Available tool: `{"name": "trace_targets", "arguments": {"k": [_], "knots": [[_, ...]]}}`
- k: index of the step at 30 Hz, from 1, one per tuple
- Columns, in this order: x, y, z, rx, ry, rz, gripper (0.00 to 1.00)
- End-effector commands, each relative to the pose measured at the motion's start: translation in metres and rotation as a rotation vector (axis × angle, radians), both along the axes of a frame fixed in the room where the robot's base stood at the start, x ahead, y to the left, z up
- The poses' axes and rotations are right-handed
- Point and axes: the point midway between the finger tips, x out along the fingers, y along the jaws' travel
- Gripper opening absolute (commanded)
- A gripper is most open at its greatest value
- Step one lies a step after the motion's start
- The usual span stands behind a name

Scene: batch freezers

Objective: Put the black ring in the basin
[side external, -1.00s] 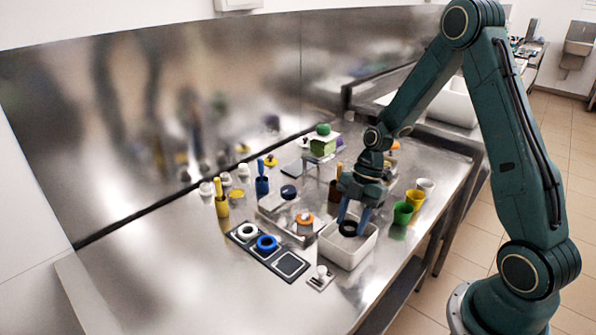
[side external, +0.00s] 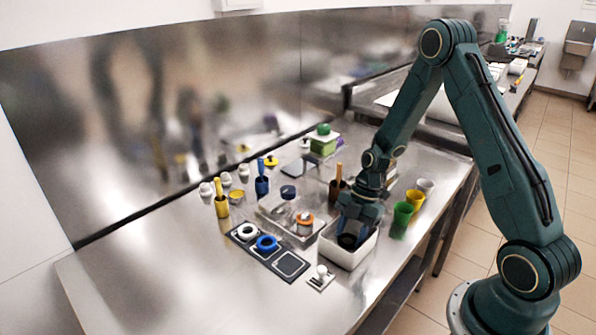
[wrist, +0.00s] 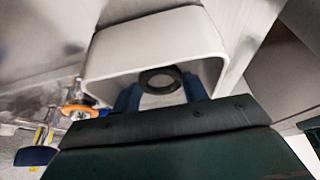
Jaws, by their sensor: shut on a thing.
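The black ring (side external: 347,241) is between the blue fingers of my gripper (side external: 350,232), which is shut on it. The ring is inside the white basin (side external: 333,255), below the level of the rim. In the wrist view the black ring (wrist: 160,80) shows between the two fingers, with the white walls of the basin (wrist: 105,55) around it. I cannot tell whether the ring touches the basin floor.
A black tray (side external: 291,264) with a white ring (side external: 247,231) and a blue ring (side external: 267,243) lies left of the basin. A metal tray with an orange ring (side external: 305,219) stands behind it. Green (side external: 401,220) and yellow (side external: 414,201) cups stand to the right. The front-left table is clear.

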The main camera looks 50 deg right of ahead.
Motion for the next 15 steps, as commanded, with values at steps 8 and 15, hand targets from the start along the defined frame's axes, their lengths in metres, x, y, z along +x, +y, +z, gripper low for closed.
{"name": "trace_targets", "arguments": {"k": [8, 15], "knots": [[0.0001, 0.0000, -0.0008, 0.000, 0.000, 0.000, 0.21], [0.0002, -0.0001, -0.0030, 0.000, 0.000, 0.000, 0.52]]}}
